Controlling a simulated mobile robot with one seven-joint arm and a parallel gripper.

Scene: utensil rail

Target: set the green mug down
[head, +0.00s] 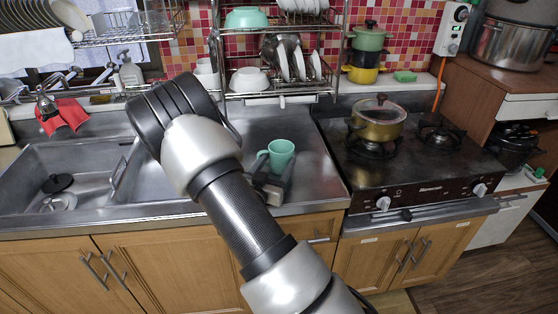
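The green mug (281,154) is upright over the steel counter (325,165), between the sink and the stove, with its handle toward the left. My gripper (272,171) is at the mug's lower part, on the near side, with its dark fingers around or close against it. My arm hides part of the gripper. I cannot tell whether the fingers press on the mug. The mug's base is hidden, so I cannot tell whether it touches the counter.
The sink (60,190) lies to the left, partly behind my arm. A stove (410,165) with a lidded pot (377,122) stands to the right. A dish rack (275,92) with bowls and plates is above the counter's back. Some bare counter lies right of the mug.

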